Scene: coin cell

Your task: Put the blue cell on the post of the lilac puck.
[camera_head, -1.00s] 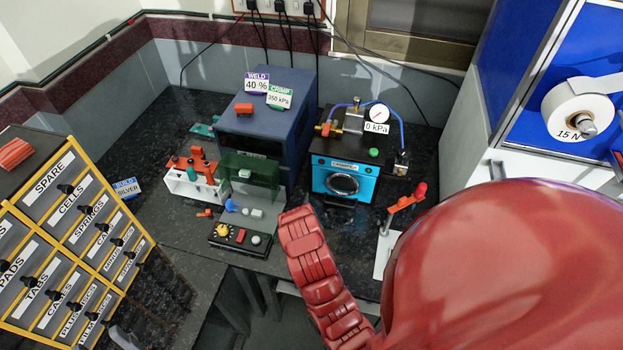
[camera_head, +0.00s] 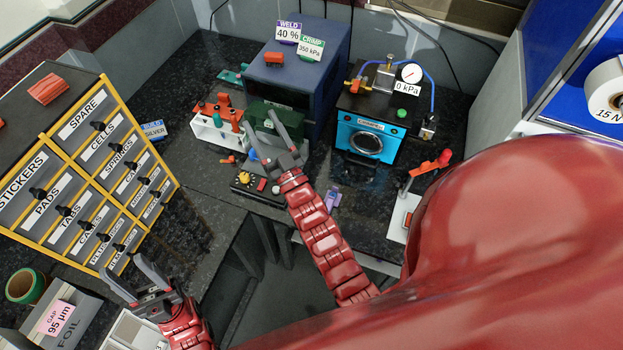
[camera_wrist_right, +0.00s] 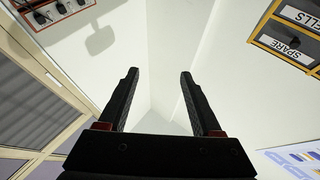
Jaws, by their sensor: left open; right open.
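A small lilac piece (camera_head: 332,196), which looks like the lilac puck, lies on the dark counter just right of my right arm; its post is too small to make out. A small blue thing (camera_head: 253,155) shows at the welder's front, partly behind my right gripper; I cannot tell whether it is the blue cell. My right gripper (camera_head: 262,128) is open in front of the welder. In the right wrist view its fingers (camera_wrist_right: 160,75) are apart with nothing between them. My left gripper (camera_head: 122,265) is open and empty at lower left, near the drawer cabinet.
The blue welder (camera_head: 293,70) stands at the back, with a control box (camera_head: 247,184) in front. A white rack (camera_head: 214,136) is to its left, a cyan crimper (camera_head: 366,140) to its right. A red-handled lever press (camera_head: 425,170) stands further right. The drawer cabinet (camera_head: 75,190) fills the left.

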